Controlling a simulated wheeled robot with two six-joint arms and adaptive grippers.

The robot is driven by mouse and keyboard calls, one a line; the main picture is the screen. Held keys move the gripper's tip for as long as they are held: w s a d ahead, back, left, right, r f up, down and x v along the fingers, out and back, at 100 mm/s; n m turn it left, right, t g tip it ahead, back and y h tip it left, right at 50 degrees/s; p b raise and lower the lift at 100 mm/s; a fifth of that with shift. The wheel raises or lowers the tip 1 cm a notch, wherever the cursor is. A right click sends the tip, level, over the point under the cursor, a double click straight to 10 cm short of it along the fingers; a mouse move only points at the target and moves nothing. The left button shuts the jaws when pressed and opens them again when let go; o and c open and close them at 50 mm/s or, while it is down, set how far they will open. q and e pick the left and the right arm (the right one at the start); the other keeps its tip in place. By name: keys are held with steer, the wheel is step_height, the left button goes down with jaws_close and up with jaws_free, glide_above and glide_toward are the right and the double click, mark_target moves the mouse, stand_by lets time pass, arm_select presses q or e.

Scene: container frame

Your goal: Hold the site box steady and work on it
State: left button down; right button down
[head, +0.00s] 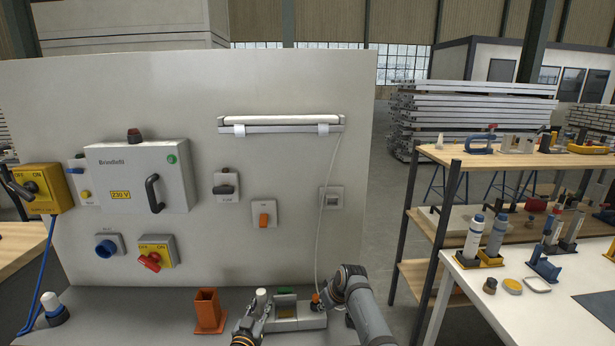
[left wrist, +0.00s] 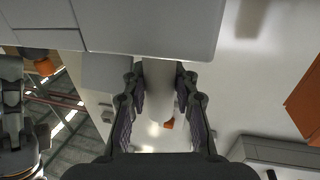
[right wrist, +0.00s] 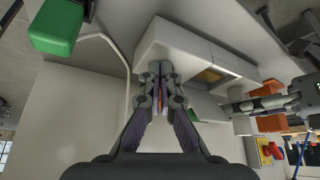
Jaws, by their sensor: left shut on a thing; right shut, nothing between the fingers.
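The site box (head: 298,322) is a low grey box on the bench at the bottom of the head view, with a green part on top. It also shows in the right wrist view (right wrist: 172,42) and at the top of the left wrist view (left wrist: 150,22). My left gripper (head: 260,300) is shut on a pale cylindrical handle (left wrist: 160,80) at the box's left side. My right gripper (head: 322,300) is shut and empty at the box's right end. In the right wrist view its fingertips (right wrist: 160,72) are close to the box; I cannot tell if they touch.
An orange holder (head: 208,312) stands left of the box. A wall panel (head: 80,100) behind carries a grey switch cabinet (head: 138,172), several switches and a lamp (head: 280,120), with a thin cable hanging down near my right gripper. A table (head: 462,295) with tools is at right.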

steer(key=shift+s+a, duration=0.15)
steer(key=shift+s, duration=0.05)
stand_by(0.3)
steer(key=shift+s+a, duration=0.15)
steer(key=shift+s+a, duration=0.1)
steer(key=shift+a, duration=0.2)
steer(key=shift+a, duration=0.1)
stand_by(0.4)
steer(key=shift+s+d, duration=0.2)
steer(key=shift+s, duration=0.15)
step_height(320, 180, up, 6)
stand_by(0.3)
steer(key=shift+d, duration=0.1)
